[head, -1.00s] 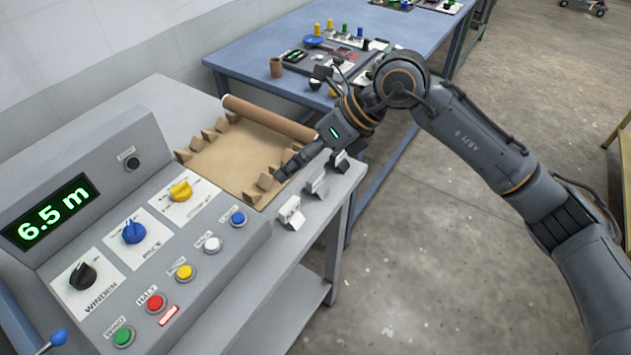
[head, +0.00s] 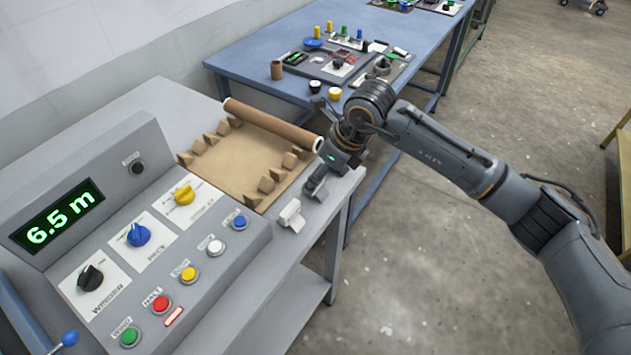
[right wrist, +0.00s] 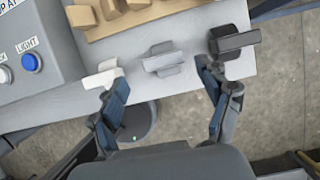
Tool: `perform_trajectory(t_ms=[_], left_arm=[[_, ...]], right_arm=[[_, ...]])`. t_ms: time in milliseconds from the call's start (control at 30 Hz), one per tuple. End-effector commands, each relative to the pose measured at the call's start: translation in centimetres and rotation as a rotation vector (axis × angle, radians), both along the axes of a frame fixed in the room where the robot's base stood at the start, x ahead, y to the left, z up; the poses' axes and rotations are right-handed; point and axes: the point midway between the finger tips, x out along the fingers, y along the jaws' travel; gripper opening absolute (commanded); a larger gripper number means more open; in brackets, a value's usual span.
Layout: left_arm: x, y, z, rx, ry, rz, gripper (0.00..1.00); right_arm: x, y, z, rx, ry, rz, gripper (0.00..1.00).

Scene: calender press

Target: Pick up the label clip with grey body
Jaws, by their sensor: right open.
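The grey label clip (right wrist: 162,59) stands on the grey table near its edge, between a white clip (right wrist: 103,75) and a black clip (right wrist: 233,40) in the right wrist view. My right gripper (right wrist: 162,74) is open and empty, with its fingers spread to either side of the grey clip and just short of it. In the head view, my right gripper (head: 317,177) hangs over the clip row and largely hides the grey and black clips. The white clip (head: 291,215) shows clearly there. My left gripper is not in view.
A brown tray (head: 235,172) with wedge blocks and a cardboard roll (head: 270,122) lies beside the clips. A control panel (head: 150,250) with knobs and buttons stands at left. A blue table (head: 250,60) with small items is behind. Floor is open at right.

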Motion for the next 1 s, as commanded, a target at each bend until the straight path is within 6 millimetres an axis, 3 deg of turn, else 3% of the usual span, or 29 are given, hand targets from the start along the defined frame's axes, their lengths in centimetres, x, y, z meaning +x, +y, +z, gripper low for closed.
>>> perform_trajectory(t_ms=[100,300,567,800,1000], left_arm=[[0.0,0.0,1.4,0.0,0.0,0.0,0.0],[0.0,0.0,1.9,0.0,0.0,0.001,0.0],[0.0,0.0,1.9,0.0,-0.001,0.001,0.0],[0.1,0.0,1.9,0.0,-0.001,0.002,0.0],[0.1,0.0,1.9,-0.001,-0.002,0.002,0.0]], right_arm=[[0.8,0.7,-1.2,0.0,0.006,-0.001,0.77],[1.5,1.4,-3.5,0.001,0.003,-0.001,0.77],[1.6,1.4,-3.8,-0.001,0.001,-0.001,0.77],[1.6,1.4,-3.8,-0.001,0.001,-0.001,0.29],[1.6,1.4,-3.8,-0.001,0.001,-0.001,0.28]])
